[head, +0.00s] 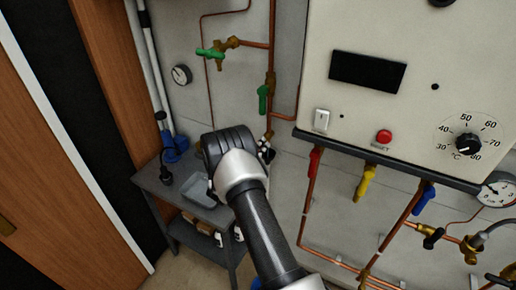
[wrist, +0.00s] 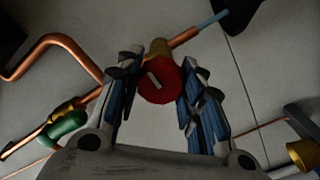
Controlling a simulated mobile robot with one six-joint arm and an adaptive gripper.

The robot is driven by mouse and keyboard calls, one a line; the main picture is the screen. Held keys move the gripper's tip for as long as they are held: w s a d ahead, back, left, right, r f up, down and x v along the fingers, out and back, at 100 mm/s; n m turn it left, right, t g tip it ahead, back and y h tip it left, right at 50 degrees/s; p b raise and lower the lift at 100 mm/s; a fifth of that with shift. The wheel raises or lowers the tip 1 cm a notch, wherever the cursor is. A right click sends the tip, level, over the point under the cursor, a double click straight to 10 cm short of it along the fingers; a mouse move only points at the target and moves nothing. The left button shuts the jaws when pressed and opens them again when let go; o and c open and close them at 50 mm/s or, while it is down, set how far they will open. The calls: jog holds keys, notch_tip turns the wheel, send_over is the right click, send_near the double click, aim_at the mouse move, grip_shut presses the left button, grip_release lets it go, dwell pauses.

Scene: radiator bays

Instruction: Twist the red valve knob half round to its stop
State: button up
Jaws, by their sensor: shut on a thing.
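The red valve knob (wrist: 158,84) shows in the wrist view, round, with a short pale mark on its face that leans from upper left to lower right. It sits on a brass fitting on a copper pipe. My gripper (wrist: 161,72) has one blue-padded finger on each side of the knob and is shut on it. In the head view my gripper (head: 265,150) reaches to the wall pipes left of the boiler panel. The round knob is hidden there behind my gripper and arm.
Green-handled valves (head: 211,53) sit on pipes above my gripper. The boiler panel (head: 405,90) stands to the right, with red (head: 314,162), yellow (head: 364,184) and blue (head: 424,200) levers below it. A grey cart (head: 150,180) stands at the lower left.

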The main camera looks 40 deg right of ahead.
jog(key=shift+f, duration=0.1)
jog(key=m+b, duration=0.4)
jog(key=b, duration=0.1)
jog(key=shift+f, duration=0.1)
jog(key=m+b, duration=0.4)
jog(key=b, duration=0.1)
jog(key=m+b, duration=0.5)
jog(key=b, duration=0.1)
jog(key=shift+m+b, duration=0.4)
jog(key=m+b, duration=0.3)
jog(key=b, duration=0.1)
jog(key=shift+s+m, duration=0.1)
jog(key=shift+m, duration=0.3)
jog(key=shift+r+b, duration=0.25)
jog(key=shift+b, duration=0.1)
jog(key=o, duration=1.1)
